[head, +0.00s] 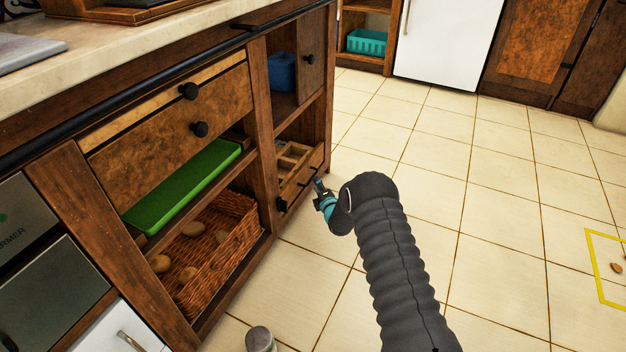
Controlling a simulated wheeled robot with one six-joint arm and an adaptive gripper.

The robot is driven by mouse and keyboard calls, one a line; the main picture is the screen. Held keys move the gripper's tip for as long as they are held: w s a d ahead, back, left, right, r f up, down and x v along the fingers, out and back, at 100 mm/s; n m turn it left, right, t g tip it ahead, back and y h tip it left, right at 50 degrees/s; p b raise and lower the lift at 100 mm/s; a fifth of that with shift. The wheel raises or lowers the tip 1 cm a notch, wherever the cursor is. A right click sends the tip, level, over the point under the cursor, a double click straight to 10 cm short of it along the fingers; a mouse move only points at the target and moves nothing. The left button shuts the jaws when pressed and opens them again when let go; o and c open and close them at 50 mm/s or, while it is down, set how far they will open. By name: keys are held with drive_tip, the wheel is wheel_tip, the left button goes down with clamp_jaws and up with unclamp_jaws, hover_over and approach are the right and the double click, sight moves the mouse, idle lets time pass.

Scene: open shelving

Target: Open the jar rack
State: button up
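A low wooden drawer-like rack (300,182) sits in the bottom right bay of the wooden counter unit. It has a low front with two dark knobs and light wooden dividers inside, and its front looks about level with the cabinet frame. It seems to be the jar rack; no jars can be made out in it. My gripper (318,188) is low, just in front of the rack's right part, close to the right knob. Whether it touches the knob cannot be told. The gripper is small and partly hidden by my arm, so its finger opening is unclear.
Left of the rack are a wicker basket (222,240) with several round items and a green tray (185,185). A blue container (282,72) stands on the shelf above. Tiled floor (460,190) is open to the right. A grey-topped object (260,339) stands at the bottom.

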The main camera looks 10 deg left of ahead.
drive_tip(key=shift+b+x, duration=0.55)
drive_tip(key=shift+x, duration=2.55)
clamp_jaws()
